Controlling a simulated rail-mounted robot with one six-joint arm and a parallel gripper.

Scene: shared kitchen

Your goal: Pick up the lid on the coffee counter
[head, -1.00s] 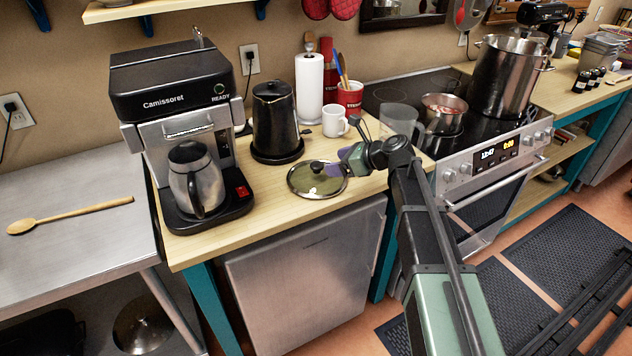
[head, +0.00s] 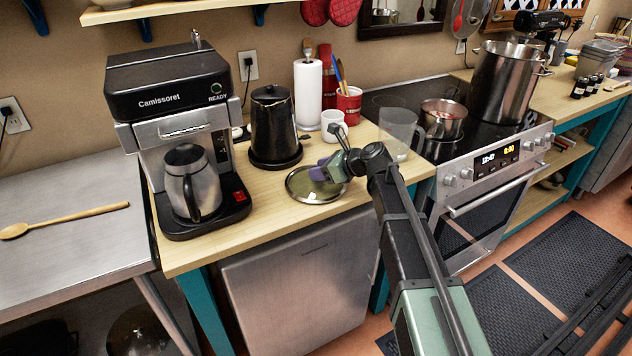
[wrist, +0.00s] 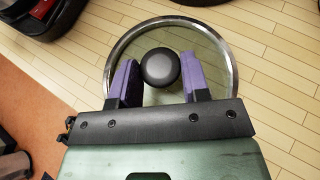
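The lid (head: 304,190) is a round glass disc with a metal rim and a dark knob. It lies flat on the wooden coffee counter (head: 262,212), in front of the black kettle. In the wrist view the lid (wrist: 223,40) is under my gripper (wrist: 158,72), with the black knob (wrist: 160,67) between the two purple fingers. The fingers stand apart, with a gap visible on each side of the knob. In the head view my gripper (head: 320,172) is over the lid's right side and hides the knob.
The coffee maker (head: 172,100) stands left of the lid and the black kettle (head: 274,125) behind it. A white mug (head: 333,124) and a clear pitcher (head: 398,133) stand behind and to the right. The counter's front edge is close to the lid.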

